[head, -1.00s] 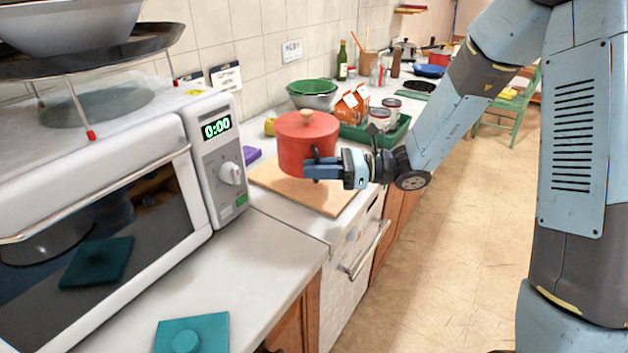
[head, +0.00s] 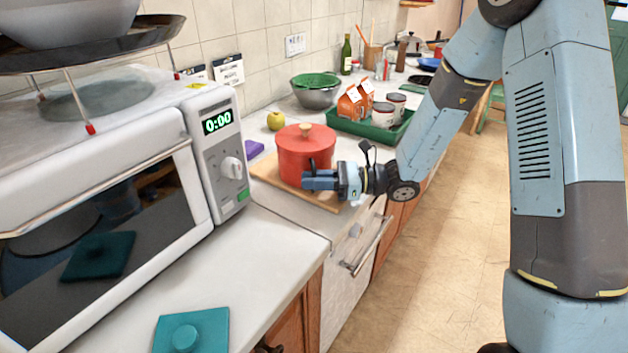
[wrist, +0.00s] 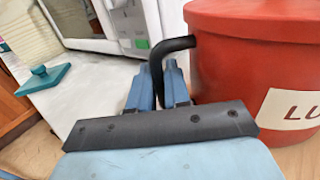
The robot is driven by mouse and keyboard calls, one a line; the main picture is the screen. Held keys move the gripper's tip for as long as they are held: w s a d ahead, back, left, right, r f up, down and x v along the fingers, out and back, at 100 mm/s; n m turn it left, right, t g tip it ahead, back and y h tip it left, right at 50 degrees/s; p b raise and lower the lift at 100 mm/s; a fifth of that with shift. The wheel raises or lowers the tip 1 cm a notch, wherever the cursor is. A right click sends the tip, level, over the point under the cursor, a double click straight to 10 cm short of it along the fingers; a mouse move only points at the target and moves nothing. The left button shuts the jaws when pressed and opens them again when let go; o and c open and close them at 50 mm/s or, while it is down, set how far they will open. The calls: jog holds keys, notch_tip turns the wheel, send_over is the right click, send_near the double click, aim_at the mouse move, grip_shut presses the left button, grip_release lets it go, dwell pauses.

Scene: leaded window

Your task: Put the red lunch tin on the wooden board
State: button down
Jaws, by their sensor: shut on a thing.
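The red lunch tin (head: 305,158) is a round pot-like tin with a lid and a wooden knob. It is upright, over or on the wooden board (head: 268,172) on the counter. In the wrist view the tin (wrist: 225,75) fills the right side, with part of a white label showing. My gripper (head: 308,181) is at the tin's near right side. In the wrist view my gripper (wrist: 162,85) is shut on the tin's black handle (wrist: 160,55). The tin hides much of the board, and its base looks at or very close to the board's surface.
A microwave (head: 110,190) stands at the left, with a teal lidded piece (head: 190,330) in front. The near counter (head: 255,255) is mostly clear.

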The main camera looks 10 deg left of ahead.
jog(key=c, duration=1.1)
grip_release()
jog(key=shift+f, duration=0.1)
jog(key=d, duration=0.4)
jog(key=w+d, duration=0.1)
jog(key=d, duration=0.3)
jog(key=w+d, duration=0.1)
jog(key=d, duration=0.3)
jog(key=shift+w, duration=0.15)
jog(key=s+d+r+n+t+h, duration=0.4)
jog(key=s+d+r+n+h, duration=0.3)
jog(key=d, duration=0.5)
jog(key=s+d+r+n+t+h, duration=0.5)
jog(key=s+d+r+n+h, duration=0.3)
jog(key=s+d+r+h, duration=0.2)
notch_tip(320, 180, up, 3)
jog(key=shift+s+d+f+n+h, duration=0.15)
jog(key=shift+s+d+n+h, duration=0.15)
jog(key=shift+s+d, duration=0.7)
